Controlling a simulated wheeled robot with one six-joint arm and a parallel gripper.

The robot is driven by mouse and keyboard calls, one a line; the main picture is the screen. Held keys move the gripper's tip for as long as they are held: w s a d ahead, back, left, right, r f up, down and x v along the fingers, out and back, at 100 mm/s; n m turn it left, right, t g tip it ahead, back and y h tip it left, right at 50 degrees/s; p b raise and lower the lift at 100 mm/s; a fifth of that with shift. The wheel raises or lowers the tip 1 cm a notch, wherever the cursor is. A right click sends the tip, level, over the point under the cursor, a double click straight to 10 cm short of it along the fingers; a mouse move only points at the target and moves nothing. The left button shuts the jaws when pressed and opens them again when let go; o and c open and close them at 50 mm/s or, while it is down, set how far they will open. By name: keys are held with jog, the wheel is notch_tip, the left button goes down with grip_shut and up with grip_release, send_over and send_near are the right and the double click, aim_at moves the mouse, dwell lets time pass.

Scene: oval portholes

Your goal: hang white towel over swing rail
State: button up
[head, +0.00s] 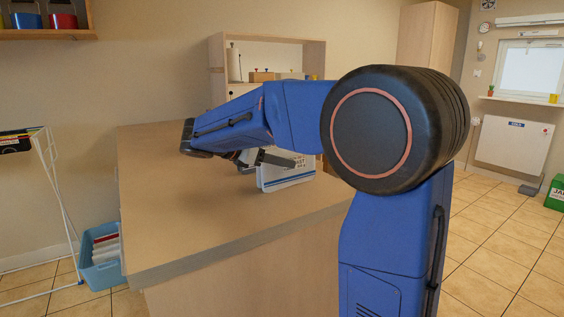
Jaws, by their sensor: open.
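A blue crate (103,272) with white and red items stands on the floor left of the counter. A wooden shelf unit (217,52) stands behind the counter. The counter's left and front parts are clear. Tiled floor is open at the right, with a green box (556,193) at the edge.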

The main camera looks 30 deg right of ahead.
jog(key=v, duration=1)
jog(key=shift+a, duration=0.35)
jog(key=shift+s+a+r, duration=0.1)
